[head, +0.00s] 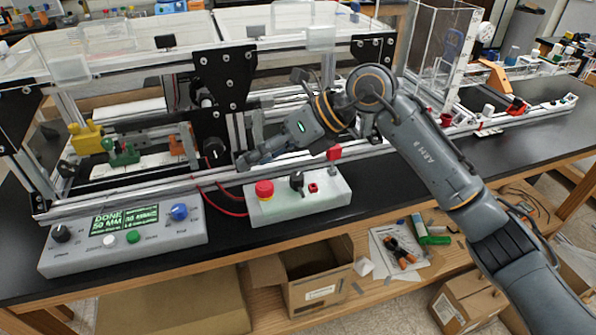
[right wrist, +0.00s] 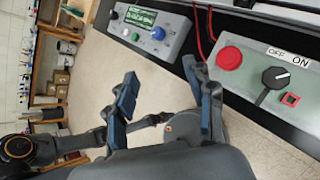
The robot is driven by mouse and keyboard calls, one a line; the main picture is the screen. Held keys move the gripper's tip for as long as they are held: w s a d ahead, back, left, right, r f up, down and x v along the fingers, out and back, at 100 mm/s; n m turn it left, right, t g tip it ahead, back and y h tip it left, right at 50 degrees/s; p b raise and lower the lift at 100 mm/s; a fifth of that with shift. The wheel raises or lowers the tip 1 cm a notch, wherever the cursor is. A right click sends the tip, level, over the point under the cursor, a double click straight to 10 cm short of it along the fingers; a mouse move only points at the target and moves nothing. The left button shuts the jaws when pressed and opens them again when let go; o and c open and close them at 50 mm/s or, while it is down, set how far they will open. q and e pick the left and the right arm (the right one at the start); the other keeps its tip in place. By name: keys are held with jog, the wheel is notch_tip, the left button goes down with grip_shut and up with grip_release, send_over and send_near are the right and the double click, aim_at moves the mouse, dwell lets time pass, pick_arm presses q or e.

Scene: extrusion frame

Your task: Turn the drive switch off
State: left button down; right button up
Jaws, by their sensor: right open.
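The white switch box (head: 335,199) stands at the front edge of the bench. Its black rotary switch (head: 296,181) also shows in the right wrist view (right wrist: 275,78), below OFF and ON labels (right wrist: 288,57). The pale mark on the knob appears to lie toward the ON side. My right gripper (head: 243,161) is above and to the left of the switch, apart from it. In the right wrist view its two fingers (right wrist: 162,78) are spread with nothing between them. My left gripper is not in view.
A red mushroom button (head: 264,189) sits left of the switch, and a small red square switch (head: 313,188) sits right. A grey control panel (head: 125,241) with a lit display stands further left. Red cables (head: 230,205) run between them. The extrusion frame (head: 228,75) rises behind.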

aim_at(297, 176)
jog(key=w+d+r+t+h, duration=0.1)
jog(key=w+d+h, duration=0.2)
jog(key=d+h, duration=0.15)
jog(key=w+d+t+h, duration=0.1)
jog(key=w+d+h, duration=0.15)
jog(key=d, duration=0.35)
jog(key=shift+m, duration=0.4)
jog(key=p+x, duration=0.2)
jog(key=x, duration=1.1)
jog(key=shift+a+f+p, duration=0.1)
jog(key=shift+a+p, duration=0.1)
jog(key=shift+p, duration=0.1)
jog(key=shift+c, duration=0.4)
grip_shut()
